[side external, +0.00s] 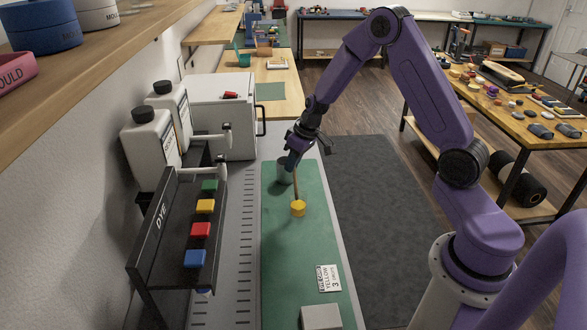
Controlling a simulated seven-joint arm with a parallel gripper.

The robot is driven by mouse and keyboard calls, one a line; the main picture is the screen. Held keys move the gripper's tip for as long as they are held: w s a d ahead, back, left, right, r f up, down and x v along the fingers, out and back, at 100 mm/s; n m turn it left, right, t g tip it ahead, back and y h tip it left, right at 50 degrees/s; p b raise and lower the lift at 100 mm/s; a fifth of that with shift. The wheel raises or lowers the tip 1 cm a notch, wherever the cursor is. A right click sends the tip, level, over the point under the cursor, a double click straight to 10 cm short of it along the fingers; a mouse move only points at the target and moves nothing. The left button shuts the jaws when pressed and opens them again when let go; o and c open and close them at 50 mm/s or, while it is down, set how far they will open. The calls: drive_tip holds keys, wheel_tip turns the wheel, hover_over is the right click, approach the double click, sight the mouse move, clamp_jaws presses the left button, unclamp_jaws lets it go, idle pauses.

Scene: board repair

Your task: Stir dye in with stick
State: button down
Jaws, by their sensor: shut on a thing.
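My gripper (293,163) is at the far part of the green mat (306,240), pointing down and shut on a thin brown stick (296,186). The stick runs down, nearly upright, toward a small yellow faceted piece (298,209). I cannot tell whether the stick joins, touches or passes behind it. A grey cup (284,176) stands just left of the stick, partly hidden by my gripper. The inside of the cup is not visible. A black rack marked DYE (157,220) at the left holds green, yellow, red and blue blocks.
A white card reading yellow and 3 (328,278) lies on the near mat, with a grey block (321,317) at its near end. White dispensers (150,138) and a white cabinet (222,105) line the left wall. The middle of the mat is clear.

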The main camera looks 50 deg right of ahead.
drive_tip(key=shift+w+d+r, duration=0.1)
drive_tip(key=shift+w+r, duration=0.05)
drive_tip(key=shift+r, duration=0.7)
drive_tip(key=shift+w+r, duration=0.15)
drive_tip(key=shift+r, duration=0.7)
